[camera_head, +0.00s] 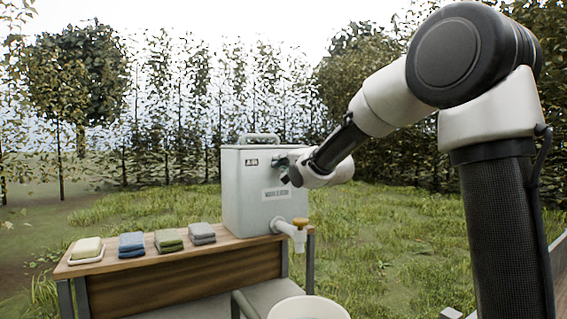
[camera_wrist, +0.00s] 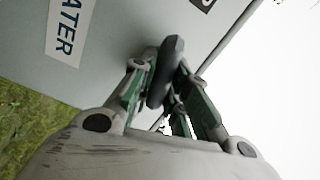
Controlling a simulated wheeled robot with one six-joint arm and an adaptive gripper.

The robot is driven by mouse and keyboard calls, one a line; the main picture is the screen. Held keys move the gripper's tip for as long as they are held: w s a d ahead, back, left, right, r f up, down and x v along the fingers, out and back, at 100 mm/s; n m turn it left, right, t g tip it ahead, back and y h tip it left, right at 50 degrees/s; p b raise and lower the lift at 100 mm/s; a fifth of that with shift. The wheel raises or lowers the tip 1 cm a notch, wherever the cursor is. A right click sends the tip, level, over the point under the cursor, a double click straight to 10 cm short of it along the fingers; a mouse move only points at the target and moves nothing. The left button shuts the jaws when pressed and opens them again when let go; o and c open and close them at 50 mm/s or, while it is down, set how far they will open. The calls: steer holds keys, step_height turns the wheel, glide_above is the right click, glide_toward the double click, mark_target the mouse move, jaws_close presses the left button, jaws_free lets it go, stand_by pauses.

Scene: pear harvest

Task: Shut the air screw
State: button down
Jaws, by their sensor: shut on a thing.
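The air screw (camera_wrist: 166,68) is a dark grey, flattened knob on the wall of the pale water canister (camera_head: 240,205). It shows between my fingers in the wrist view. My gripper (camera_wrist: 162,78) is shut on it, with one green-edged finger on each side. In the head view my gripper (camera_head: 284,166) reaches the upper right part of the canister's front face from the right, and the fingers hide the screw there. The canister stands upright on the table, and its wall also fills the upper left of the wrist view (camera_wrist: 115,40).
A tap with an orange handle (camera_head: 300,223) juts from the canister above a white bucket (camera_head: 308,303).

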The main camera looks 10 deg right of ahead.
steer(key=shift+f+m, duration=0.15)
steer(key=shift+m, duration=1.15)
steer(key=c, duration=1.4)
jaws_free()
steer(key=shift+o, duration=0.2)
steer(key=shift+s, duration=0.15)
steer(key=v, duration=1.1)
steer(key=shift+s, duration=0.35)
steer(key=shift+d, duration=0.15)
